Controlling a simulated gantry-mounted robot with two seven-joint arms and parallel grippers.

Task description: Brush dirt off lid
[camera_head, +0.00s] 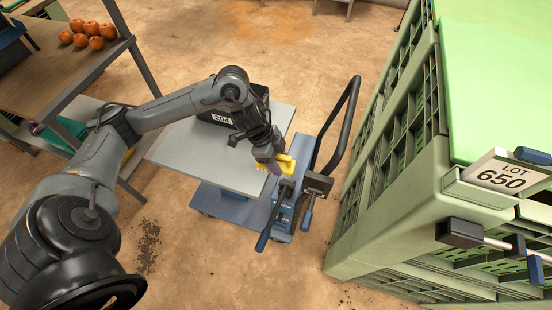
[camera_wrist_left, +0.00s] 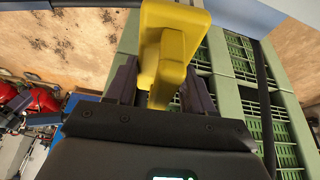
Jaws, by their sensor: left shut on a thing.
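My left gripper (camera_head: 271,164) is shut on a yellow object (camera_head: 286,163), which may be the brush. It is held in the air above the right edge of the grey cart top. In the left wrist view the yellow object (camera_wrist_left: 172,50) stands between the two fingers, and I see no bristles. The pale green lid (camera_head: 500,70) tops a large green slatted crate (camera_head: 395,170) at the right. The gripper and yellow object are left of the crate, apart from the lid. No dirt shows clearly on the visible lid. My right gripper is not in view.
A grey-topped cart (camera_head: 185,150) carries a black box marked 204 (camera_head: 222,119) and has a black push handle (camera_head: 343,120). Blue-handled levers (camera_head: 308,212) stand near it. The crate bears a LOT 650 sign (camera_head: 502,177). A shelf with oranges (camera_head: 88,40) is upper left.

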